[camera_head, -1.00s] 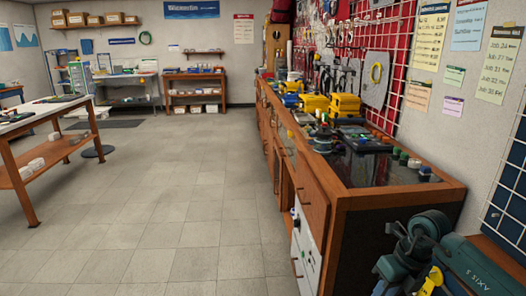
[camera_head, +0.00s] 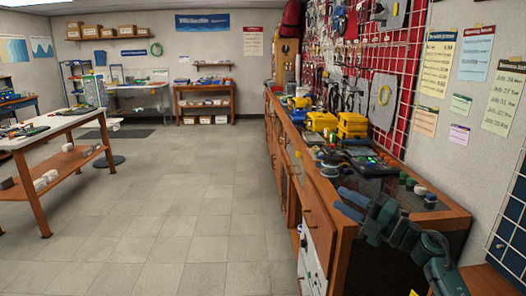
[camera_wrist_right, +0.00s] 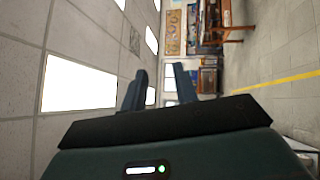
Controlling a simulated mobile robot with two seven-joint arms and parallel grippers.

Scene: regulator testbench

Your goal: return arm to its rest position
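My right arm (camera_head: 405,232) is dark green and comes in from the bottom right corner in the head view. Its gripper (camera_head: 347,202) points to the left, in front of the near end of the wooden workbench (camera_head: 455,216) in the picture. In the right wrist view the two blue-grey fingers of this gripper (camera_wrist_right: 160,72) stand apart with nothing between them, so it is open and empty. My left arm and gripper do not show.
Yellow cases (camera_head: 352,125) and tools crowd the workbench, with a red tool grid (camera_head: 412,100) behind it. A wooden table (camera_head: 70,122) stands at the left. The tiled floor (camera_head: 190,210) between them is clear.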

